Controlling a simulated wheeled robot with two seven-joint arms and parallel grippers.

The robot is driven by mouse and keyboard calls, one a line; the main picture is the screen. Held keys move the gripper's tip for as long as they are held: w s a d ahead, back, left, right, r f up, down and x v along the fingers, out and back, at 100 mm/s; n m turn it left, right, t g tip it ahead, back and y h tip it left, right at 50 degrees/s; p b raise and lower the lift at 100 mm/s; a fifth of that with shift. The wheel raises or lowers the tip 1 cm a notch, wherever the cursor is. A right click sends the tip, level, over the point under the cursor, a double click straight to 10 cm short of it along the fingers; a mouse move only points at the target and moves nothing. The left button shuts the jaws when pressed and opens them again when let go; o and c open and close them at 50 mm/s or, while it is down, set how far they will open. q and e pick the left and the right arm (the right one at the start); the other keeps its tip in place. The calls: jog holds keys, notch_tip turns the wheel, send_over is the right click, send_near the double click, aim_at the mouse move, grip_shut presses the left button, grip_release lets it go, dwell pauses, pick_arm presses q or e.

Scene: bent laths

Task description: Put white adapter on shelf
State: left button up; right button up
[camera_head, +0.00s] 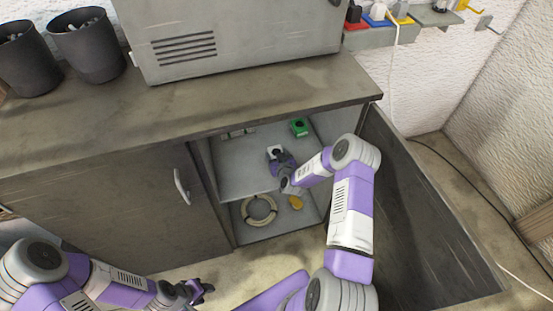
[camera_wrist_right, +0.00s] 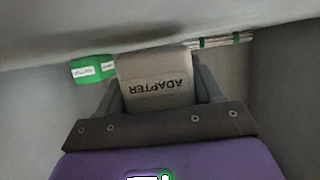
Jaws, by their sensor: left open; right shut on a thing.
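The white adapter (camera_wrist_right: 155,82), marked "ADAPTER", is between the fingers of my right gripper (camera_wrist_right: 153,95) in the right wrist view. In the head view the adapter (camera_head: 275,151) shows as a small white block at the tip of my right gripper (camera_head: 277,157), inside the open cabinet over the upper shelf (camera_head: 236,180). I cannot tell whether the adapter touches the shelf. My left gripper (camera_head: 200,291) is open and empty, low in front of the cabinet.
A green box (camera_head: 299,127) stands at the shelf's back right; small items (camera_head: 237,132) lie at its back left. A coiled cable (camera_head: 259,210) and a yellow item (camera_head: 295,202) are below. The right door (camera_head: 415,230) is open; the left door (camera_head: 115,210) is shut.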

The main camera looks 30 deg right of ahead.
jog(key=shift+f, duration=0.6)
jog(key=shift+r, duration=0.15)
jog(key=shift+f, duration=0.2)
jog(key=o, duration=1.1)
jog(key=shift+r, duration=0.1)
